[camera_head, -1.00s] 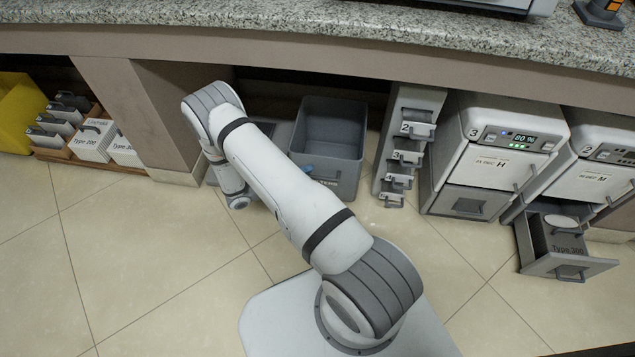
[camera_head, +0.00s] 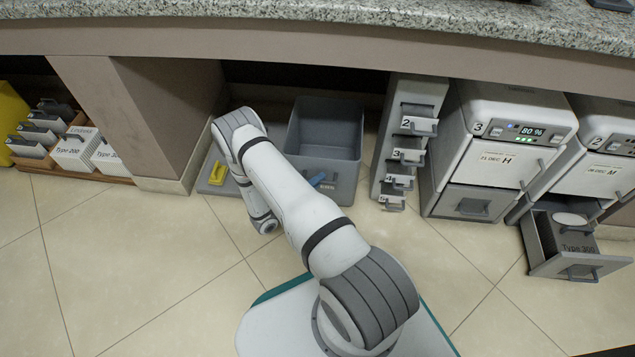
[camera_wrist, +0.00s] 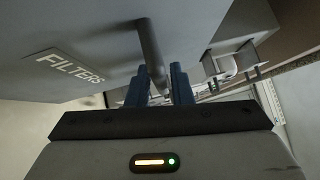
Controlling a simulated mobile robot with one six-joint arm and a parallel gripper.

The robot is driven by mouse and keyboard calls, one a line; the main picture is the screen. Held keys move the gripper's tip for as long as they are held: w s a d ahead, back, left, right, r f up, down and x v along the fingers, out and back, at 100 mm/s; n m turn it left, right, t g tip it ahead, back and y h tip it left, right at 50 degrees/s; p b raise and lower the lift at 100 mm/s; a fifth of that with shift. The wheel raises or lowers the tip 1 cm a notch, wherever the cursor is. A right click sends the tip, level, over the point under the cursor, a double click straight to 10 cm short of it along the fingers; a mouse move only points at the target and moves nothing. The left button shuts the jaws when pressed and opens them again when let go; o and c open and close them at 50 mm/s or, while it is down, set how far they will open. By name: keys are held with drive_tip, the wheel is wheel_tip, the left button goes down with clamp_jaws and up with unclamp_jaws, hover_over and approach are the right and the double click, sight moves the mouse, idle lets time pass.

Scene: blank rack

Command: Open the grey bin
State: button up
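The grey bin (camera_head: 345,135) stands under the counter in the head view, its dark interior visible from above. In the wrist view its front (camera_wrist: 85,40) carries a "FILTERS" label and a grey bar handle (camera_wrist: 150,48). My gripper (camera_wrist: 160,84) has two blue fingers, which stand apart at the handle, with part of the bar visible between them. I cannot tell whether either finger touches it. In the head view a blue finger (camera_head: 317,179) shows at the bin's front, and my arm hides part of the bin's left side.
Floor in front is clear.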

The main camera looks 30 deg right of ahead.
drive_tip(key=shift+d, duration=0.1)
drive_tip(key=shift+c, duration=0.6)
clamp_jaws()
